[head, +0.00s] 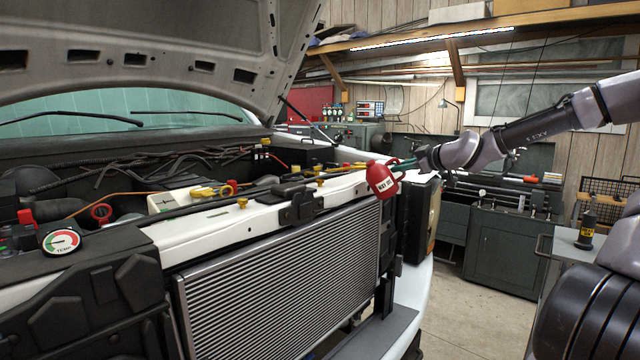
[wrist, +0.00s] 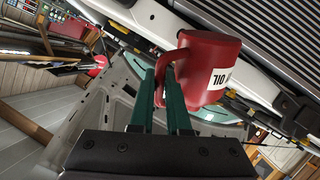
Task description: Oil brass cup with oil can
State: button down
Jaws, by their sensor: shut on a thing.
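The red oil can (head: 381,180), with a white label, is held above the right end of the engine bay's white front rail. My gripper (head: 408,164) is shut on its handle. In the wrist view the green fingers of my gripper (wrist: 168,82) pass at the handle of the oil can (wrist: 212,62), which appears tilted in that view. Small brass-coloured cups stand along the rail: one (head: 242,203) left of the black latch, one (head: 319,182) right of it, and one (head: 346,166) nearer the can. Which one the task means I cannot tell. The can's spout is not clearly visible.
The raised hood (head: 150,45) hangs over the bay. The radiator (head: 285,280) lies below the white rail (head: 210,226).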

aim_at(404, 177)
jog(key=shift+n+h, duration=0.6)
jog(key=shift+s+a+r+p, duration=0.1)
jog(key=shift+a+r+p, duration=0.2)
jog(key=shift+r, duration=0.35)
jog(key=shift+w+a+r+p, duration=0.1)
jog(key=shift+a+r+p, duration=0.2)
jog(key=shift+r, duration=0.4)
jog(key=shift+s+a+r+p, duration=0.1)
jog(key=shift+a+r+p, duration=0.1)
jog(key=shift+r+p, duration=0.35)
dwell(1.3)
jog(key=shift+r, duration=0.1)
jog(key=d+f, duration=0.1)
jog(key=f, duration=0.1)
jog(key=d+f+m+y, duration=0.1)
jog(key=f, duration=0.1)
jog(key=d+f+m+y, duration=0.1)
jog(key=f, duration=0.2)
notch_tip(404, 177, down, 7)
jog(key=d+m+t+y+b, duration=0.1)
jog(key=m+t+y+b, duration=0.1)
jog(key=m+b, duration=0.1)
jog(key=shift+w+d+m, duration=0.15)
jog(key=shift+w+m, duration=0.1)
jog(key=shift+m, duration=0.35)
dwell(0.9)
dwell(0.4)
